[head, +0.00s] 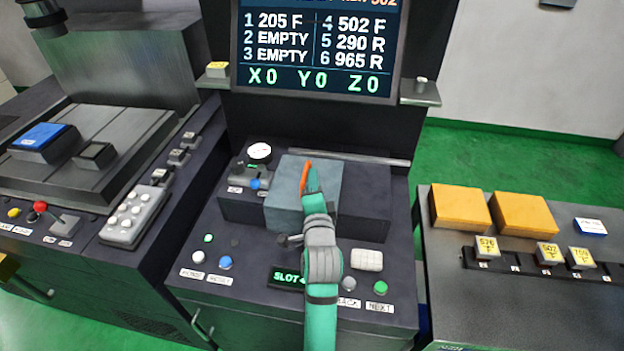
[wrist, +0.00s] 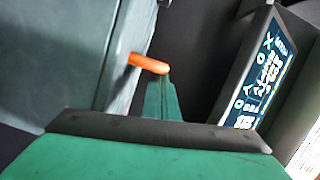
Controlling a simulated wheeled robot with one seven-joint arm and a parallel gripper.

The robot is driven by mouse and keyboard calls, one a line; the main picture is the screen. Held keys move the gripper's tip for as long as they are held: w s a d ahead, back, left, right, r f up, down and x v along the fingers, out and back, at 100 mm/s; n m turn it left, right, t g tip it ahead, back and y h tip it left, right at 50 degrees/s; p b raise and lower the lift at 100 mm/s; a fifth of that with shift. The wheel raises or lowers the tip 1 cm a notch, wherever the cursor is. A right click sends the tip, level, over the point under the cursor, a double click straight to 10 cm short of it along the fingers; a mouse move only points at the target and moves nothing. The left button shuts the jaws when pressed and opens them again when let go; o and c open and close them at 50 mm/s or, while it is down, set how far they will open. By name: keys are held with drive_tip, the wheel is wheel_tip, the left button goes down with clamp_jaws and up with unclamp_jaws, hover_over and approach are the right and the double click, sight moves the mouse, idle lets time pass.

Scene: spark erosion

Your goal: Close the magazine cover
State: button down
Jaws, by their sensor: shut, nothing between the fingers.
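The magazine cover (head: 290,190) looks like a blue-grey box on the dark housing in the middle of the console. In the wrist view the cover (wrist: 60,60) fills the left side, and the orange handle (wrist: 148,64) lies just beyond the tips of my gripper (wrist: 162,85). It looks in contact, but I cannot be sure. My arm hides part of the cover's right side and front.
A dark housing (head: 365,195) extends right of the cover. Buttons and a green SLOT display (head: 287,277) sit in front. The screen (head: 318,45) rises behind. A side table (head: 560,255) with yellow blocks stands at right.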

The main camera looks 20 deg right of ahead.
sight(325, 193)
drive_tip(key=shift+r, duration=0.1)
drive_tip(key=d, duration=0.1)
drive_tip(key=s, duration=0.1)
drive_tip(key=s+d, duration=0.1)
drive_tip(key=shift+d+r, duration=0.25)
drive_tip(key=shift+d, duration=0.05)
drive_tip(key=v, duration=1)
drive_tip(key=shift+d, duration=0.25)
drive_tip(key=shift+s+f, duration=0.1)
drive_tip(key=shift+s, duration=0.05)
